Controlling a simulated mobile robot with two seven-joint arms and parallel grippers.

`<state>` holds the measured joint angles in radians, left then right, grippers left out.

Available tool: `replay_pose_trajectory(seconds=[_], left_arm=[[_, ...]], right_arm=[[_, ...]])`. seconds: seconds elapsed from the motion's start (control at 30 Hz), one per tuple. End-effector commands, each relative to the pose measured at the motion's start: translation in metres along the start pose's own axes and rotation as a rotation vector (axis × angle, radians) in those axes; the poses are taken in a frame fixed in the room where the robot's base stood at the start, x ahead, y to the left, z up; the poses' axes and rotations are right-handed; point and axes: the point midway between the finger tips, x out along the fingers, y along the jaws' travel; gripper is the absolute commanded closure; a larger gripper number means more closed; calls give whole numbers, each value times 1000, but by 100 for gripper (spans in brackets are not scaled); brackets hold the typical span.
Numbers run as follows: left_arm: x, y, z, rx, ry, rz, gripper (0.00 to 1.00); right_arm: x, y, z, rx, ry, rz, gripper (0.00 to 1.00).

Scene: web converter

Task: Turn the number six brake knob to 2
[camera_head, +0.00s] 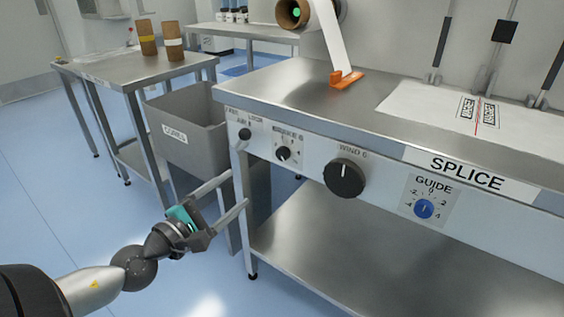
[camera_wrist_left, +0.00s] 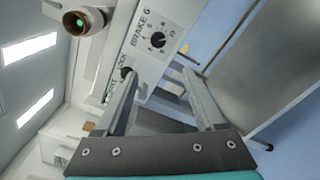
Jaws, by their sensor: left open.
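The brake knob (camera_head: 283,153) is a small black round knob on a white dial plate with numbers, on the front panel of the steel bench. Its label reads BRAKE 6, though small. It also shows near the top of the left wrist view (camera_wrist_left: 157,40), with BRAKE beside it. Its exact pointer setting is too small to tell. My left gripper (camera_head: 238,189) is open and empty, below and to the left of the knob, apart from it. In the left wrist view its two fingers (camera_wrist_left: 160,78) point toward the panel, with the knob beyond the tips. My right gripper is not seen.
A smaller black lock knob (camera_head: 245,134) sits left of the brake knob. A large black WIND knob (camera_head: 345,178) and a blue GUIDE knob (camera_head: 424,208) sit to the right. A grey bin (camera_head: 188,135) stands left of the bench, near the gripper. The floor in front is clear.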

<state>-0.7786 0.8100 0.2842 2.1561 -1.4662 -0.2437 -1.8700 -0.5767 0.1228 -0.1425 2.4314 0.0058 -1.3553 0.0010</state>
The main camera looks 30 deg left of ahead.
Motion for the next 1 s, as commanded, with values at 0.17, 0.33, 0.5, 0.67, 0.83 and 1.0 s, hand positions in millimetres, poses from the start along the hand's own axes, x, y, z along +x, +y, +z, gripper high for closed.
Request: replay_pose_trajectory(seconds=[0.17,0.33,0.5,0.67,0.83,1.0], left_arm=[[3,2,12,63,-33,3,29],[16,3,13,61,-34,4,29],[33,3,12,60,-33,5,29],[50,3,13,59,-32,5,29],[66,2,13,58,-31,5,29],[81,2,13,58,-30,5,29]], right_arm=[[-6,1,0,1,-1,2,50],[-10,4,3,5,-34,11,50],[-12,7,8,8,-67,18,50],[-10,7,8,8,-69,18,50],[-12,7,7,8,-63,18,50],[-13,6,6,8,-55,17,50]])
